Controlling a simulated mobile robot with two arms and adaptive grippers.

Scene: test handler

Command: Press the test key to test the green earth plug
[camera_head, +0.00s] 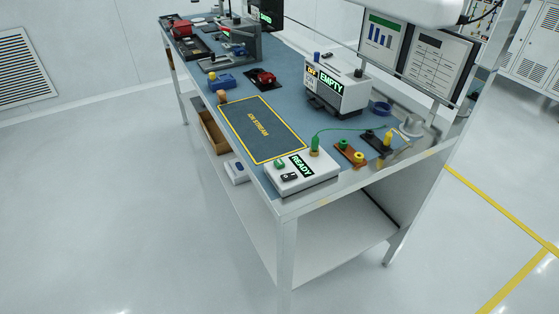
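A white tester box (302,181) stands at the near right corner of the bench, its display (301,164) reading READY. On its top are a green key (280,163) and a black switch-like part (289,177); I cannot read which is the test key. The green earth plug (315,143) stands upright at the box's far right corner, above a brownish base. A green wire (350,129) runs from it towards a black block with a yellow plug (388,138). Neither of my grippers is in view.
The blue bench (227,89) carries a yellow-framed mat (262,148), a white machine reading EMPTY (340,99) and an orange block (350,153) right of the tester. A blue ring (381,108) lies farther back. The floor (130,200) on the left is clear.

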